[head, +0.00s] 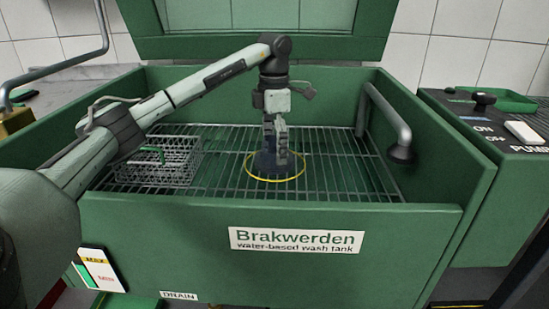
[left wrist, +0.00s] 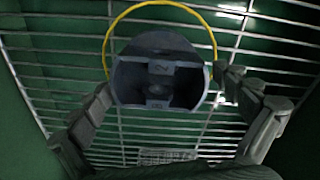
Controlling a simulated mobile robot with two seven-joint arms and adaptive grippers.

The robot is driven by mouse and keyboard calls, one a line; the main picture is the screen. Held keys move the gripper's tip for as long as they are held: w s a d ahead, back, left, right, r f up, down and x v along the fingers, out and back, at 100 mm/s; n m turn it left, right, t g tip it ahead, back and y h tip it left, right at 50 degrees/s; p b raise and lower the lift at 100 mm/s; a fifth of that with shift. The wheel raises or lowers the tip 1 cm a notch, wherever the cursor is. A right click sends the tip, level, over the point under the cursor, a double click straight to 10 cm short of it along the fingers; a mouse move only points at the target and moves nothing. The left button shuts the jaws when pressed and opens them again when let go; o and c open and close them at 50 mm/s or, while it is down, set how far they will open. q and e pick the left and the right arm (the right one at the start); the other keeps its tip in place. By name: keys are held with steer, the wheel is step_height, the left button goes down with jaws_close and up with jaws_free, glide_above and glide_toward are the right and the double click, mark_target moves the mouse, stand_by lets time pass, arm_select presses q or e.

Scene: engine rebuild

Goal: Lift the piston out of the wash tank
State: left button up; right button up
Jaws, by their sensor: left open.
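The piston (head: 266,166) is a dark grey cylinder standing on the wire rack inside the green wash tank (head: 300,270), within a yellow ring (head: 291,177). In the left wrist view the piston (left wrist: 158,72) shows from above, with a marking and a recess in it. My left gripper (head: 274,133) points down at the piston from above. In the left wrist view its two fingers stand apart, one on each side of the piston, with gaps visible. Whether a finger touches it I cannot tell. My right gripper is not in view.
The raised green lid (head: 255,47) is behind. A pump control box (head: 505,130) stands at right.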

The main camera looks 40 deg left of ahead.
arm_select(q)
steer(key=shift+f, duration=0.3)
steer(key=c, duration=1.4)
steer(key=shift+r, duration=0.1)
steer(key=shift+c, duration=1.1)
steer(key=shift+r, duration=0.15)
